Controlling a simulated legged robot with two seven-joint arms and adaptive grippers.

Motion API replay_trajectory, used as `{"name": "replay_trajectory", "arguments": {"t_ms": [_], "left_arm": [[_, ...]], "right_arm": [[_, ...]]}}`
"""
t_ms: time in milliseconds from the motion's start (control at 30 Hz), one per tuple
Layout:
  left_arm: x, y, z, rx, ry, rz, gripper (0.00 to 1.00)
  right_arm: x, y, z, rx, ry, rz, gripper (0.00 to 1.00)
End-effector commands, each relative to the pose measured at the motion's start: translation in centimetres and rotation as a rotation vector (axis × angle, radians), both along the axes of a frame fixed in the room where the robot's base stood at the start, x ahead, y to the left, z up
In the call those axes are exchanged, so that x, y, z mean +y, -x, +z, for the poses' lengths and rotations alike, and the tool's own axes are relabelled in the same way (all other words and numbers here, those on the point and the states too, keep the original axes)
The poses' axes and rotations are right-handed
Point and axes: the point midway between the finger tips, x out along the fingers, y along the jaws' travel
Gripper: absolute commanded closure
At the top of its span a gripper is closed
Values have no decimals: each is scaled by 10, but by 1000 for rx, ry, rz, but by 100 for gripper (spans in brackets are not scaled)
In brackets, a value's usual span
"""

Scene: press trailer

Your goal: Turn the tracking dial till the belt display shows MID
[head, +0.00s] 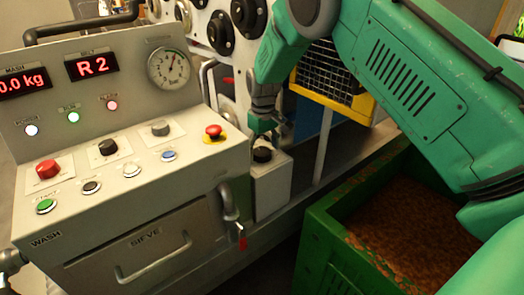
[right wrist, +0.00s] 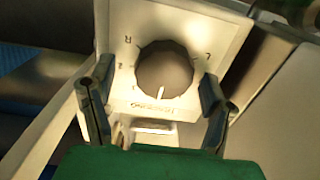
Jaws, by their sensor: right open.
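The belt display (head: 92,65) on the grey panel reads R 2 in red. The tracking dial (head: 262,154) is a dark round knob on top of a small pale box (head: 271,186) right of the panel. In the right wrist view the dial (right wrist: 165,70) shows upside-down lettering, R at upper left and L at upper right; a white mark is at its lower edge. My right gripper (head: 264,127) is over the dial, open, with one finger on each side of it (right wrist: 156,72). I cannot tell whether the fingers touch it. My left gripper is not in view.
The panel has a red emergency button (head: 213,131), a gauge (head: 169,68) and several knobs and buttons. A handle with a red tag (head: 241,238) stands near the box. A green crate (head: 322,240) of brownish material lies below my right arm.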

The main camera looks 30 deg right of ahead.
Motion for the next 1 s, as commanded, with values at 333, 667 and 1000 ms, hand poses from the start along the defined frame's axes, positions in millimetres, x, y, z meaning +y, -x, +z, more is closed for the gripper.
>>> {"name": "replay_trajectory", "arguments": {"t_ms": [333, 667, 1000], "left_arm": [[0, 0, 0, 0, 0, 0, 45], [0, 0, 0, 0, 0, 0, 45], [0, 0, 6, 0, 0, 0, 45]], "right_arm": [[1, -1, -7, -2, 1, 1, 29], [1, 0, -7, -1, -1, 1, 79], [0, 0, -7, 0, -2, 78, 79]]}}
